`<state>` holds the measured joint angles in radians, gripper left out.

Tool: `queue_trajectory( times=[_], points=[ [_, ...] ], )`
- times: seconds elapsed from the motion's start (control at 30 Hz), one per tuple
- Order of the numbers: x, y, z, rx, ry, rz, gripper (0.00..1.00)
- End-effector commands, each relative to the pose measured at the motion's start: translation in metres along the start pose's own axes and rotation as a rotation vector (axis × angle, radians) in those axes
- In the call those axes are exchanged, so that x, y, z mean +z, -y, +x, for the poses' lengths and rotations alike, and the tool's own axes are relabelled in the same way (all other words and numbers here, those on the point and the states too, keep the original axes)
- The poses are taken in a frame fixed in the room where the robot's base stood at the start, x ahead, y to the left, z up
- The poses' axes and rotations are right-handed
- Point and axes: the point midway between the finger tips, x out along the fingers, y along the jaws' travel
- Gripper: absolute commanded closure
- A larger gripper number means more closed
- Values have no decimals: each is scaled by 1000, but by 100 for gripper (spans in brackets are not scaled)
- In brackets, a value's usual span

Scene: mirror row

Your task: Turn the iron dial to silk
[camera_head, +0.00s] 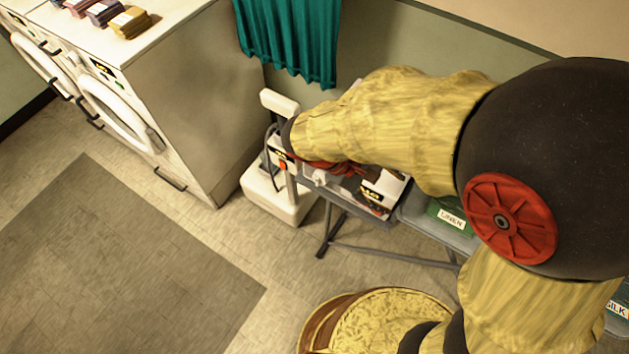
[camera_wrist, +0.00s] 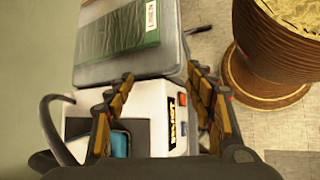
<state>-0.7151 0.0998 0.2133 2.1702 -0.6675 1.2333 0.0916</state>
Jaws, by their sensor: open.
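A white appliance, which looks like the iron station (camera_head: 385,192), sits on the grey stand. Its white casing (camera_wrist: 150,106) shows in the wrist view, with a black and yellow label and a red button. A small white knob (camera_head: 320,178) shows on its side in the head view; I cannot tell its setting or whether it is the iron dial. My gripper (camera_wrist: 160,98) is open above the casing, with fingers spread on both sides and nothing visible between them. In the head view my arm hides much of the appliance and most of the gripper.
A tray (camera_wrist: 135,72) with green cloth marked LINEN (camera_head: 447,214) adjoins the appliance. A SILK label (camera_head: 617,309) shows at far right. Washers (camera_head: 185,90) and a teal curtain (camera_head: 290,40) are behind. Left floor is clear.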

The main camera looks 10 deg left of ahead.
Motion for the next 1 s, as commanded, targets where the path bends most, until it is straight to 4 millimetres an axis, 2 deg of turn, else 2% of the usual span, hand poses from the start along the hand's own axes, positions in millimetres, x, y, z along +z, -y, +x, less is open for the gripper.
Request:
queue_trajectory(
  times=[0.03, 0.27, 0.6, 0.8, 0.9, 1.0],
  points=[
    [-16, 6, -1, 64, 38, -78, 46],
    [-84, 33, -10, 379, 170, -365, 46],
    [-176, 95, -27, 852, 278, -671, 46],
    [-214, 128, -36, 1081, 297, -768, 46],
    [-224, 137, -39, 1137, 296, -788, 46],
    [-228, 136, -38, 1158, 296, -794, 46]
  ],
)
